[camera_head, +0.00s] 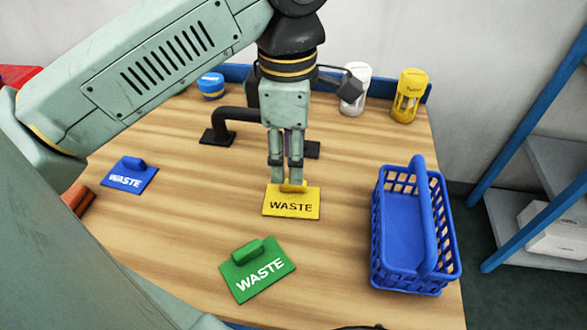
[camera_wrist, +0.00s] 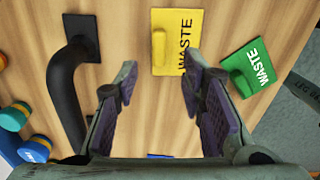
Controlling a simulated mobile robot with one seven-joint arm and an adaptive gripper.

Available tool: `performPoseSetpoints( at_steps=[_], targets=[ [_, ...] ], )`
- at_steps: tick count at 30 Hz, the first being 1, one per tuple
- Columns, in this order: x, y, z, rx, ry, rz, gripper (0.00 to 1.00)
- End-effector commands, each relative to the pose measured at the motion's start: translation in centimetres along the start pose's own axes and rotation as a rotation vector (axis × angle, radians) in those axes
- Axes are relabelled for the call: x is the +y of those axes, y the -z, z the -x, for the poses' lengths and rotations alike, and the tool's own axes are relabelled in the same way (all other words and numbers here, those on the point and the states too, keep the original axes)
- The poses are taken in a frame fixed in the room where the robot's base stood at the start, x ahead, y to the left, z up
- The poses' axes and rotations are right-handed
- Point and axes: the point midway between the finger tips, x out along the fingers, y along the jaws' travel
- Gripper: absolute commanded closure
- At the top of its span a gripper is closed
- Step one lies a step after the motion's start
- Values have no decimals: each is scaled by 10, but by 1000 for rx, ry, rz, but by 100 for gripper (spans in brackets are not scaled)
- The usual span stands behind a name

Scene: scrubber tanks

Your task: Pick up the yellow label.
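The yellow label (camera_head: 306,196), marked WASTE with a raised tab, lies flat on the wooden table. It also shows in the wrist view (camera_wrist: 176,22), where its tab (camera_wrist: 158,50) lies just ahead of the space between my fingertips. My gripper (camera_head: 286,180) points down close over the label's back edge. In the wrist view my gripper (camera_wrist: 157,82) has its two fingers well apart, with nothing between them. The exact height of the fingertips above the table cannot be told.
A green label (camera_head: 262,276) lies in front, a blue label (camera_head: 128,179) at left. A blue basket (camera_head: 452,250) stands at right. A black handle (camera_head: 222,116) rises behind my gripper. Yellow (camera_head: 409,98) and white (camera_head: 357,75) containers stand at the back.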

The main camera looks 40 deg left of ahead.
Motion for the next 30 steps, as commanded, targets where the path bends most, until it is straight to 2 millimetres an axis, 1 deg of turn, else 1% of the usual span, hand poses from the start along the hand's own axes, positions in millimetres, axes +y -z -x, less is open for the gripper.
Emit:
performPoseSetpoints(
  at_steps=[1,5,10,13,20,23,30],
  targets=[
    [0,0,-5,0,-1,0,63],
    [0,-3,-15,0,0,-1,63],
    [0,-10,-42,0,0,-1,63],
    [0,-9,-54,-2,0,0,63],
    [0,-10,-54,-2,0,-1,63],
    [0,-10,-54,-2,-1,-1,69],
    [0,-10,-54,-2,-1,-1,85]
  ],
)
